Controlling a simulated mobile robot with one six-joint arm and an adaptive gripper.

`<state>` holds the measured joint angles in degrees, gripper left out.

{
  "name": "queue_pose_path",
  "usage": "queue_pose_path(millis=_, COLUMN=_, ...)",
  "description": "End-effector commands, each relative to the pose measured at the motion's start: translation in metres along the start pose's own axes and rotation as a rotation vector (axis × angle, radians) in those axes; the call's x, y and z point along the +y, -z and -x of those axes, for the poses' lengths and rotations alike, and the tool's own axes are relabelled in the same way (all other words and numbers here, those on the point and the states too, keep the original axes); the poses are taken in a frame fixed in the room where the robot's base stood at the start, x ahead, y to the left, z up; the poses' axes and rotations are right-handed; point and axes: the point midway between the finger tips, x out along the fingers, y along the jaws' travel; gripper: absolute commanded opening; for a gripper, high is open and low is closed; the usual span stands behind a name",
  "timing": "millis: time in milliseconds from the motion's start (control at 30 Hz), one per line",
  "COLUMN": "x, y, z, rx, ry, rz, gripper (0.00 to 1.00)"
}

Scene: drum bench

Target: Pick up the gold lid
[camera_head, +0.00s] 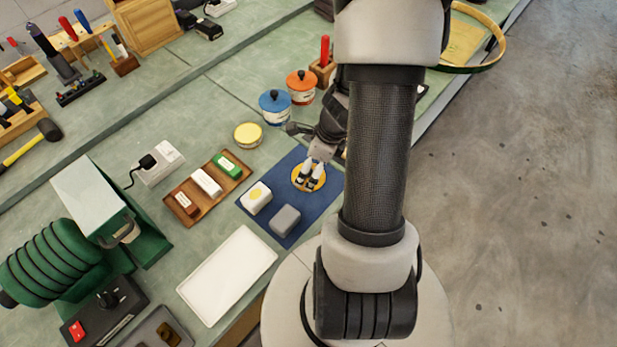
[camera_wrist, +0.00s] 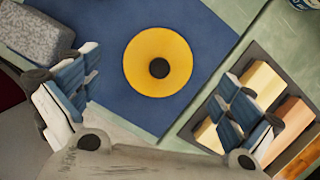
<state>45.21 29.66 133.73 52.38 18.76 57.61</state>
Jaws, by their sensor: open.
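The gold lid (camera_head: 298,174) is a round, flat disc lying on a dark blue mat (camera_head: 283,165). In the wrist view the lid (camera_wrist: 142,70) shows whole, with a dark round knob (camera_wrist: 159,68) at its middle. My gripper (camera_head: 308,183) points down over the lid in the head view and covers part of it. In the wrist view my gripper (camera_wrist: 157,84) is open and empty. Its two padded fingers stand wide apart, left and right of the lid. The height between fingertips and lid is hard to tell.
A grey block (camera_head: 285,220) and a white block with a yellow spot (camera_head: 256,197) share the mat. Blue (camera_head: 275,107) and orange (camera_head: 301,86) lidded pots and a yellow-topped tin (camera_head: 248,134) stand behind. A compartmented wooden box (camera_wrist: 256,49) lies close at right in the wrist view.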

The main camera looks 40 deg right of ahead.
Motion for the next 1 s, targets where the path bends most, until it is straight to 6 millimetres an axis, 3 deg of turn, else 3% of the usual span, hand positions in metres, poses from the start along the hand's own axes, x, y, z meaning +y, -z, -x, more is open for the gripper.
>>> queue_pose_path(millis=33, x=0.001, y=0.001, z=-0.013, rx=0.000, ry=-0.002, rz=0.001, gripper=0.99)
queue_pose_path(millis=200, x=0.001, y=0.001, z=-0.035, rx=0.001, ry=-0.001, rz=0.000, gripper=0.99)
queue_pose_path(millis=467, x=0.000, y=0.000, z=-0.035, rx=0.000, ry=0.000, rz=0.001, gripper=0.99)
queue_pose_path(millis=1000, x=0.001, y=0.001, z=-0.035, rx=0.000, ry=0.000, rz=0.000, gripper=0.63)
